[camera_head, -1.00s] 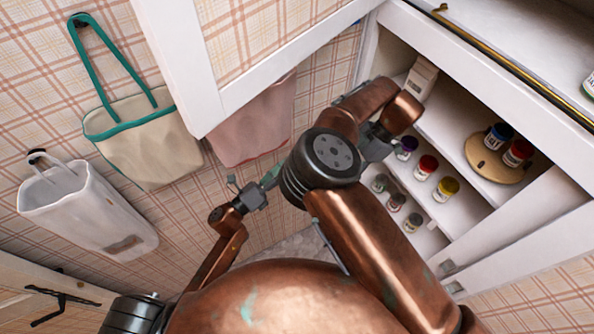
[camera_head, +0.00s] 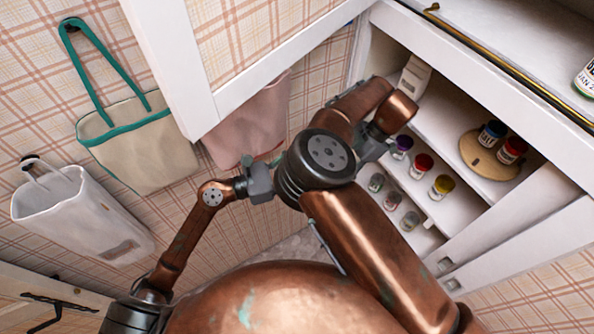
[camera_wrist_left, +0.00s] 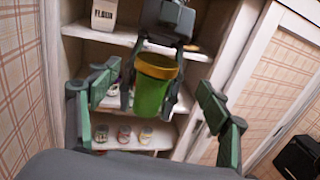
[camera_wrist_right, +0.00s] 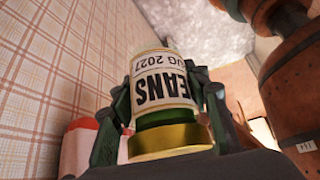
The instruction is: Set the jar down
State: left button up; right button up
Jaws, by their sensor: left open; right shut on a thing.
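The jar (camera_wrist_right: 165,85) has a cream label reading "BEANS AUG 2027", green contents and a gold lid. My right gripper (camera_wrist_right: 167,105) is shut on it, its fingers on both sides. In the left wrist view the green jar (camera_wrist_left: 150,97) hangs lid-up below my right gripper's palm (camera_wrist_left: 165,18). My left gripper (camera_wrist_left: 158,84) is open, its fingers spread on either side of the jar in that view; I see no contact. In the head view my left gripper (camera_head: 260,184) is partly hidden by my right arm, and the jar is hidden.
The open white cabinet (camera_head: 455,225) holds several small jars, a round wooden stand (camera_head: 478,163) with two jars, and a flour box (camera_head: 415,75). Its upper shelf has free room between box and stand. Bags (camera_head: 140,155) hang on the left wall.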

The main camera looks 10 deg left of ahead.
pick_arm(q)
jog(key=x, duration=0.7)
jog(key=shift+s, duration=0.15)
jog(key=c, duration=1.5)
jog(key=shift+o, duration=0.2)
pick_arm(e)
jog(key=o, duration=1.4)
jog(key=shift+o, duration=0.2)
